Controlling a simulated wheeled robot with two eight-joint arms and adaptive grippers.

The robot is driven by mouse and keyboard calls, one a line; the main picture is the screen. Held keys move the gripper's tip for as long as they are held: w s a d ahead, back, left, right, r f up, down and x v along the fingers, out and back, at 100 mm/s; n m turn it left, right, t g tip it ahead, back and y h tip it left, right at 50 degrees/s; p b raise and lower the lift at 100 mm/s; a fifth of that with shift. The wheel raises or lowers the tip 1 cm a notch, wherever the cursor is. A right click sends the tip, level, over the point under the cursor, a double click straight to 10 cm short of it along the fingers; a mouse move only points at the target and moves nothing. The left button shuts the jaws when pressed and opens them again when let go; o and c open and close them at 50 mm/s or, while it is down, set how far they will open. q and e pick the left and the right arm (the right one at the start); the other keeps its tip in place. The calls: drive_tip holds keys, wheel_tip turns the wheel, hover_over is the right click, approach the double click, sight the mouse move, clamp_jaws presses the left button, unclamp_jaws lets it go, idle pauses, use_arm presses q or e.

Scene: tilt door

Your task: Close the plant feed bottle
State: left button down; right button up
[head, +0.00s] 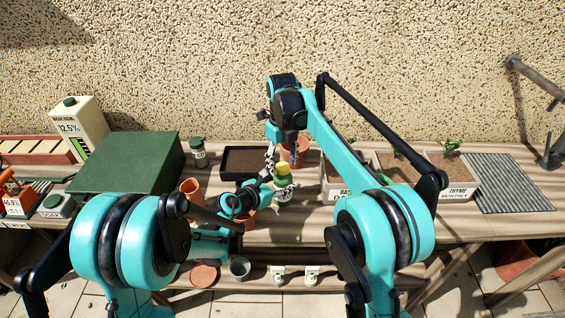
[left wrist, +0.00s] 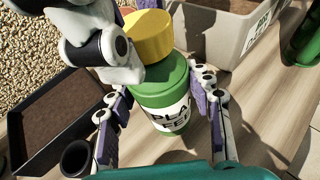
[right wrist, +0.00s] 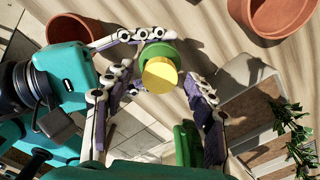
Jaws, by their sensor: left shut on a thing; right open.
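The plant feed bottle (head: 283,190) is green with a white label and stands on the bench. A yellow cap (head: 282,169) sits on its top; the seam between cap and neck is too small to judge. In the left wrist view my left gripper (left wrist: 160,88) is shut on the bottle (left wrist: 172,115), its fingers on both sides of the body below the cap (left wrist: 150,36). My right gripper (right wrist: 157,84) is open above the bottle, its fingers on either side of the yellow cap (right wrist: 160,75) with visible gaps. Part of the cap is hidden in the left wrist view.
A dark soil tray (head: 245,161) and terracotta pot (head: 296,150) stand behind the bottle. A green box (head: 128,162) is at left, with a dark jar (head: 198,153) beside it. Planter boxes (head: 450,180) with herbs stand at right. Small bottles (head: 311,274) are on the lower shelf.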

drive_tip(key=shift+r, duration=2.2)
drive_tip(key=shift+c, duration=0.4)
